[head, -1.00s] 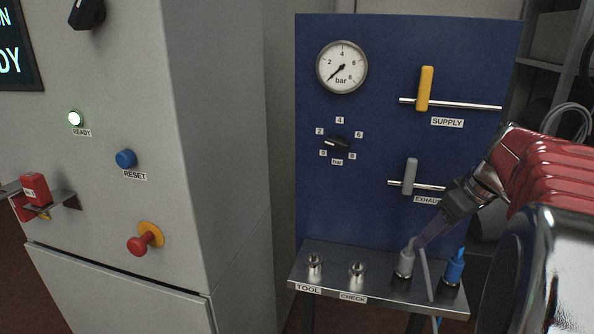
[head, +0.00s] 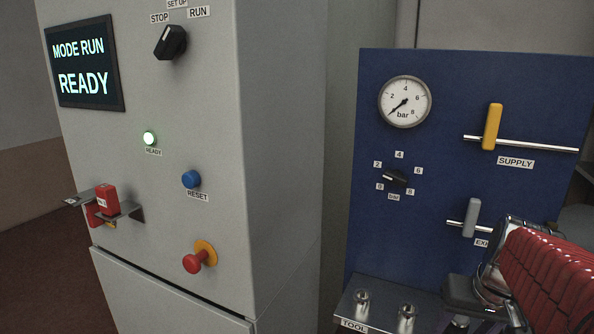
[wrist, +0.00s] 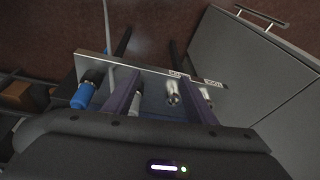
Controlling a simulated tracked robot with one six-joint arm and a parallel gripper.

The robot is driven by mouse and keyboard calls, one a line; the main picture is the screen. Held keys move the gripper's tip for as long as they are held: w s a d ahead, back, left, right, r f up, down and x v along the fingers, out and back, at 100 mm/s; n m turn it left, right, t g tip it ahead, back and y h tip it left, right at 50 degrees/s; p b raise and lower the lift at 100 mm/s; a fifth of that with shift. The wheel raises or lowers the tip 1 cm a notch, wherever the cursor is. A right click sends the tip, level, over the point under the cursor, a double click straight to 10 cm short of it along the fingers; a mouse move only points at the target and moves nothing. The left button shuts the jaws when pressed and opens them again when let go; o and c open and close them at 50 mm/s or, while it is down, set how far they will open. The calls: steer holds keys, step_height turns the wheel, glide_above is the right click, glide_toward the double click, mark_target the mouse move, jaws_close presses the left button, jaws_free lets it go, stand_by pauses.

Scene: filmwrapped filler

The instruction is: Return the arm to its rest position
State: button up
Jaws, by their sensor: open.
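My gripper (wrist: 160,85) is open in the wrist view, its two dark fingers spread with nothing held between them. Below it lies the metal shelf (wrist: 150,72) with two metal fittings (wrist: 172,90) and a blue connector (wrist: 85,93). A grey plug partly shows beside the left finger; whether they touch, I cannot tell. In the head view my red arm (head: 550,275) fills the lower right corner in front of the blue panel (head: 440,230). The gripper's dark body shows there at the bottom edge, its fingers cut off or hidden.
The grey cabinet (head: 285,160) stands left of the panel. Its red stop button (head: 194,262) and a small bracket (head: 122,211) with a red block (head: 106,198) stick out. The yellow supply handle (head: 492,127) and grey exhaust handle (head: 471,217) stand upright near my arm.

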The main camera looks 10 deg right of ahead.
steer(key=s+a+n+t, duration=0.1)
steer(key=s+a+n, duration=0.1)
steer(key=a, duration=0.8)
steer(key=s+a+n+t, duration=0.1)
steer(key=s+a+n, duration=0.2)
steer(key=a, duration=0.7)
steer(key=shift+s+a+y, duration=0.3)
steer(key=shift+s+a, duration=0.05)
steer(key=shift+s, duration=0.15)
steer(key=shift+r, duration=0.1)
